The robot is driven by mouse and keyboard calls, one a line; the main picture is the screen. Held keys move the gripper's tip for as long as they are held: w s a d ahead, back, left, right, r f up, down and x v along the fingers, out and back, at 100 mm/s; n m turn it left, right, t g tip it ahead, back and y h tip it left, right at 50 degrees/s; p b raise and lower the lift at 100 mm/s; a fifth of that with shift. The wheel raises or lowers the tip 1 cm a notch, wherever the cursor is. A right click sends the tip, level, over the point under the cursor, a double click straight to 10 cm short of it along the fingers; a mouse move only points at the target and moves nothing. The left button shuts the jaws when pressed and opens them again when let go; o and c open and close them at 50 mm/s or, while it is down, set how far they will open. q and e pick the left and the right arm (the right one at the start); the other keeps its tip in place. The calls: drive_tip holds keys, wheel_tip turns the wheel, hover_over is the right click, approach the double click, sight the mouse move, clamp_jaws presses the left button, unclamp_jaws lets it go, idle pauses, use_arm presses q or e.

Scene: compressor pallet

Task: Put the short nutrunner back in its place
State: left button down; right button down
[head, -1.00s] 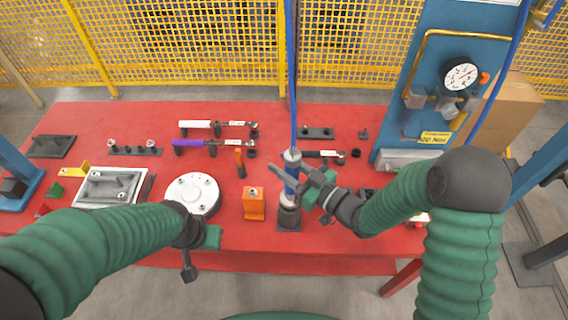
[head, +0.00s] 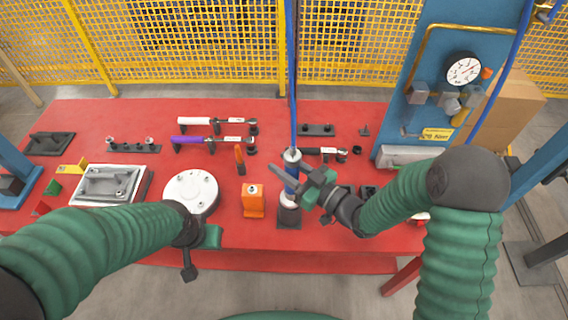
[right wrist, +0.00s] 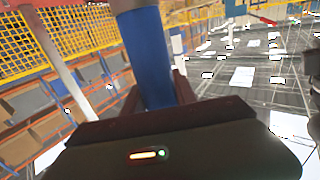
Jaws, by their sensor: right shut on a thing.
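The short nutrunner is an upright blue cylinder with silver ends (head: 291,184), hanging on a blue hose from above. My right gripper (head: 300,183) is shut on its body, coming in from the right. In the right wrist view the blue body (right wrist: 152,60) stands between my two fingers. Its lower silver end is at a dark square holder (head: 289,218) near the table's front edge; I cannot tell whether it is fully seated. My left gripper (head: 189,262) hangs in front of the white round flange, with its jaws unclear.
An orange block (head: 253,201) stands just left of the holder. The white flange (head: 191,193) is farther left. Torque wrenches (head: 213,140) lie behind on the red table (head: 330,234). A blue gauge post (head: 440,75) stands at the right.

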drive_tip(key=shift+f+b, duration=0.55)
drive_tip(key=shift+f, duration=0.05)
drive_tip(key=c, duration=0.9)
unclamp_jaws()
drive_tip(key=b+v, duration=0.2)
drive_tip(key=v, duration=1.5)
drive_tip(key=shift+f, duration=0.1)
